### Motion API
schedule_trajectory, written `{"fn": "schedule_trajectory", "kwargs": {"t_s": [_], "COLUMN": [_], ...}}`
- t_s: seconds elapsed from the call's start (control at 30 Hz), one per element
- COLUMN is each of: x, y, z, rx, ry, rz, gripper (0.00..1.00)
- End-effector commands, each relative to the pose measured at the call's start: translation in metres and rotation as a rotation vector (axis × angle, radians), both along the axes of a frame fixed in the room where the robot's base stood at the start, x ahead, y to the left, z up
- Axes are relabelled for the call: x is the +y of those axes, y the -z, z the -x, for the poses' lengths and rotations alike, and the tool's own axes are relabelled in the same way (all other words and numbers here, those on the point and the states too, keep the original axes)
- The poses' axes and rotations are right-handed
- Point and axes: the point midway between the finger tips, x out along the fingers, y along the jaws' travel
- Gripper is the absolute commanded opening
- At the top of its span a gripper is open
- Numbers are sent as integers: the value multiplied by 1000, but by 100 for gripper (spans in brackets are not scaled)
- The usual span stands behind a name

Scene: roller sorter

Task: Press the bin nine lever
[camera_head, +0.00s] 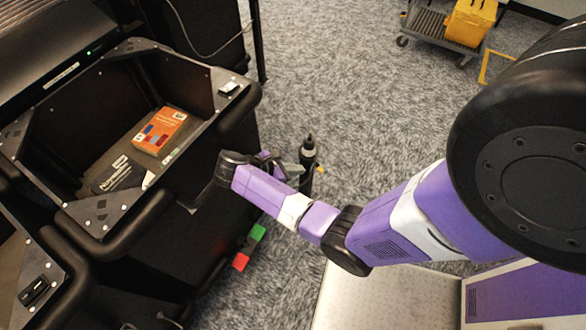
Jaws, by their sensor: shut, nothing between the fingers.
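A black bin (258,92) with a thick rounded rim stands at the left, but no bin number can be read. I cannot pick out the bin nine lever with certainty.
An orange box (160,131) and a dark package (118,175) lie in the bin. A yellow bucket cart (470,22) stands far off on open grey carpet (340,70).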

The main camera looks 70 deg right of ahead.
Motion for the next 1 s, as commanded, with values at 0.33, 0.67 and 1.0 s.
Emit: {"fn": "schedule_trajectory", "kwargs": {"t_s": [0.33,0.67,1.0], "x": [-29,-34,-40], "y": [33,38,37], "z": [28,32,37], "rx": [-1,-1,0], "ry": [1,-1,-6], "rz": [-1,0,0], "gripper": [0,0,0]}}
